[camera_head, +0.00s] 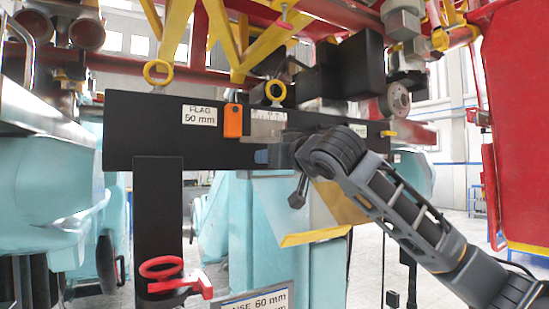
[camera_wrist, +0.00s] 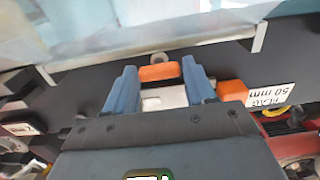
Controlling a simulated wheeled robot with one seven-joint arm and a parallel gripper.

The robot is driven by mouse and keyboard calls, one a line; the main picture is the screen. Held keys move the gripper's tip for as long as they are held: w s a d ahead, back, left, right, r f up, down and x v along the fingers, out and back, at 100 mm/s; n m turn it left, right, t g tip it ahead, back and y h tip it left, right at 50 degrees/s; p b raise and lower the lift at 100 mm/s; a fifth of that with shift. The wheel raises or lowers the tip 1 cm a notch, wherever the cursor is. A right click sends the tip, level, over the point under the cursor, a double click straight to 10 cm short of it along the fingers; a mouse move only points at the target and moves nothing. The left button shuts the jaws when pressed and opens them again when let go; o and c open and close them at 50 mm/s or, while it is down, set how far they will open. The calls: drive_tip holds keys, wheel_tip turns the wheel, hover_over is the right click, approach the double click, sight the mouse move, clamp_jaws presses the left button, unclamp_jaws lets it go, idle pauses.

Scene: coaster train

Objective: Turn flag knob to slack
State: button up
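A black beam (camera_head: 150,135) carries a white "FLAG 50 mm" label (camera_head: 200,115), an orange block (camera_head: 233,120) and a pale scale plate (camera_head: 268,116). My gripper (camera_head: 262,156) is at the beam's front, just below the scale plate. In the wrist view, the two blue fingers of my gripper (camera_wrist: 160,75) stand apart. An orange piece (camera_wrist: 159,72) shows between their tips, with a grey round part (camera_wrist: 159,58) just beyond it. I cannot tell whether the fingers touch this piece. The label (camera_wrist: 270,97) appears upside down there, near the orange block (camera_wrist: 232,91). I cannot tell which orange part is the flag knob.
A red ring handle (camera_head: 165,268) is on the black post below the beam. Yellow rings (camera_head: 157,72) stand along the beam's top. Yellow and red trusses hang close above. A "60 mm" label plate (camera_head: 258,300) is lower down. Pale teal machinery (camera_head: 60,190) stands at left.

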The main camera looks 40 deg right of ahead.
drive_tip(key=c, duration=0.7)
drive_tip(key=shift+n, duration=0.3)
drive_tip(key=shift+a+f+n, duration=0.15)
drive_tip(key=shift+n, duration=4.15)
drive_tip(key=shift+a+f+n, duration=0.1)
drive_tip(key=shift+n, duration=4.2)
